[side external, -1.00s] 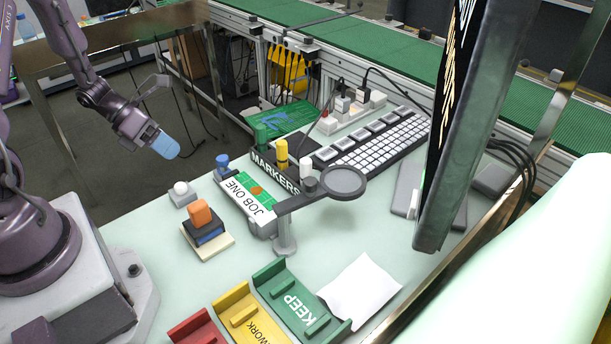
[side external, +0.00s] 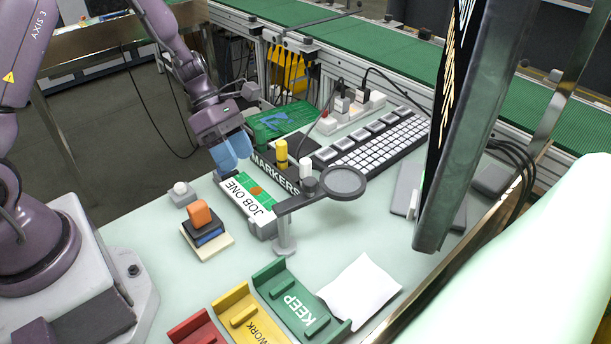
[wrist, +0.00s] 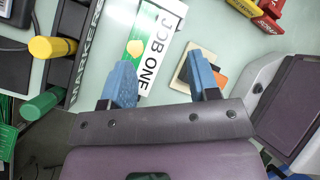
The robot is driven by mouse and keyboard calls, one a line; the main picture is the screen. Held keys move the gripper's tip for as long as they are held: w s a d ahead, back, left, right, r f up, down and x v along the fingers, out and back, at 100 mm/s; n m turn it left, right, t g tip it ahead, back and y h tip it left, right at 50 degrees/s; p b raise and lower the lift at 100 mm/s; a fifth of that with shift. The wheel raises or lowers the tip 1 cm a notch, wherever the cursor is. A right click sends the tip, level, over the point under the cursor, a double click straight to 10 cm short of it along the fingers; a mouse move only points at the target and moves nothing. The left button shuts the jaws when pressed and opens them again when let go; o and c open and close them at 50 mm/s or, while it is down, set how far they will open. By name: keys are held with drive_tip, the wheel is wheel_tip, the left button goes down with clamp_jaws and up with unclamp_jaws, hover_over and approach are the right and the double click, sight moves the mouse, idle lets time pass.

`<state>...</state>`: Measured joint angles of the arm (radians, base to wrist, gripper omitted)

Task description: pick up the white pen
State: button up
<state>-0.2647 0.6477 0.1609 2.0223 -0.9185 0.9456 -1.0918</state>
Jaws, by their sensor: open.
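A white upright pen-like piece (side external: 306,166) stands at the right part of the black MARKERS holder (side external: 264,169) in the side view. It does not show in the wrist view. A yellow marker (side external: 281,154) stands left of it in the same holder and also shows in the wrist view (wrist: 52,47), with a green marker (wrist: 40,105) nearby. My gripper (side external: 231,160) is open and empty, its blue fingers apart, left of the holder and above the table. In the wrist view my gripper (wrist: 160,74) points toward the JOB ONE box (wrist: 152,45).
A lamp-like round grey head (side external: 343,181) on a stand is close to the white piece's right. A keyboard (side external: 385,139) and power strip (side external: 352,112) lie behind. An orange-topped stack (side external: 201,213), trays (side external: 300,302) and paper (side external: 360,290) are in front.

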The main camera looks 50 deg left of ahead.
drive_tip(key=w+d+r+m+g+y, duration=0.2)
drive_tip(key=w+d+r+m+y, duration=0.15)
drive_tip(key=w+d+m, duration=0.45)
wheel_tip(320, 180, up, 3)
drive_tip(key=m+t+y, duration=0.1)
drive_tip(key=m+y, duration=0.2)
drive_tip(key=y, duration=0.1)
hover_over(305, 160)
drive_tip(key=f, duration=0.7)
drive_tip(key=shift+s+d+f, duration=0.2)
drive_tip(key=shift+s+f, duration=0.15)
drive_tip(key=shift+w+a+f, duration=0.1)
drive_tip(key=shift+w+f, duration=0.1)
drive_tip(key=shift+f, duration=1.2)
drive_tip(key=shift+w+a+f, duration=0.1)
drive_tip(key=shift+w+f, duration=0.05)
drive_tip(key=shift+f, duration=1.2)
drive_tip(key=shift+c, duration=0.4)
drive_tip(key=c, duration=0.9)
